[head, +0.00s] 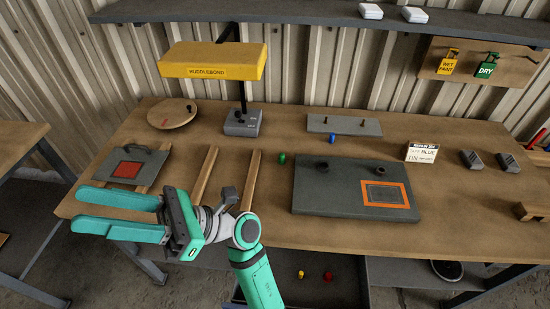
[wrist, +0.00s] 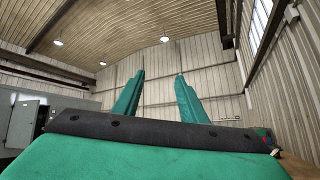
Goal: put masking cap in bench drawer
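A small green cap (head: 282,158) stands on the wooden bench (head: 255,228) left of a grey panel. A small blue cap (head: 332,138) stands behind that panel. The bench drawer (head: 316,294) is open below the front edge; a yellow cap (head: 301,274) and a red cap (head: 328,276) are in it. I cannot tell which is the masking cap. My gripper (head: 82,210) is open and empty at the bench's front left, pointing left, away from the caps and drawer. In the wrist view its two fingers (wrist: 157,98) are apart with nothing between them.
A grey panel (head: 330,191) with an orange square lies mid-bench. Wooden strips (head: 249,180), a plate with a red square (head: 127,169) and a round board (head: 172,113) are left. A yellow lamp (head: 212,60) stands behind. A small sign (head: 421,152) and grey blocks (head: 470,160) are right.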

